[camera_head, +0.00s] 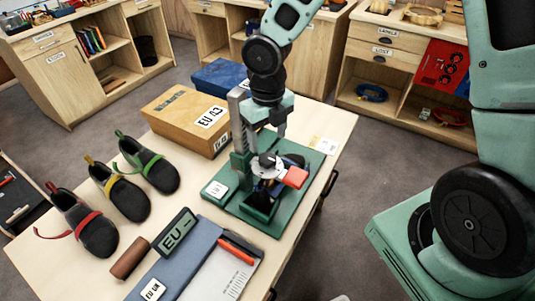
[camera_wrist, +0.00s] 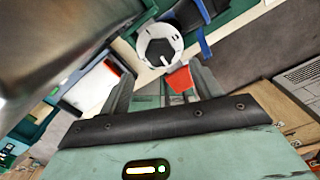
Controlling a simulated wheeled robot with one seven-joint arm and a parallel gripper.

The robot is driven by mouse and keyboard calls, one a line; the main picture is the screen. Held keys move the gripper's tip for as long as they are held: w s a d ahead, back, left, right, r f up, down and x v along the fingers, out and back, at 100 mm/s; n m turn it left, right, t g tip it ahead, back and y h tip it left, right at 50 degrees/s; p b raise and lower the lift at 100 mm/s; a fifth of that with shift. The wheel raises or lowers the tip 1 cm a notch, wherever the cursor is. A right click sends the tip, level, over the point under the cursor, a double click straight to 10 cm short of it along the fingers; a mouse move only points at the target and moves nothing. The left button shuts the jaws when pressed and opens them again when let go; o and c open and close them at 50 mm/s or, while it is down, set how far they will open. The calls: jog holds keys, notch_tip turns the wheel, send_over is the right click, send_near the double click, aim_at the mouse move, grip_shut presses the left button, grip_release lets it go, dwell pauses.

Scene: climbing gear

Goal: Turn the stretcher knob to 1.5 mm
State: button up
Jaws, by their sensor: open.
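The shoe stretcher stands on a green base plate (camera_head: 222,211) on the wooden table in the head view. Its round knob (camera_head: 266,161) has a pale dial and dark centre. In the wrist view the knob (camera_wrist: 160,45) shows a white ring with small dark marks, too small to read. A red handle (camera_head: 295,177) sticks out beside the knob; it also shows in the wrist view (camera_wrist: 180,79). My gripper (camera_head: 267,134) points down just above the knob, open and empty, its two grey fingers apart. A dark shoe on the stretcher is partly hidden.
Three dark shoes (camera_head: 118,192) with coloured straps stand at the left of the table. A cardboard box (camera_head: 183,117) and a blue box (camera_head: 220,77) lie behind. An EU display (camera_head: 175,235), a brown roller (camera_head: 130,258) and a clipboard lie in front.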

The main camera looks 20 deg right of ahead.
aim_at(268, 158)
notch_tip(268, 158, down, 7)
jog(key=shift+r, duration=0.15)
jog(key=c, duration=1)
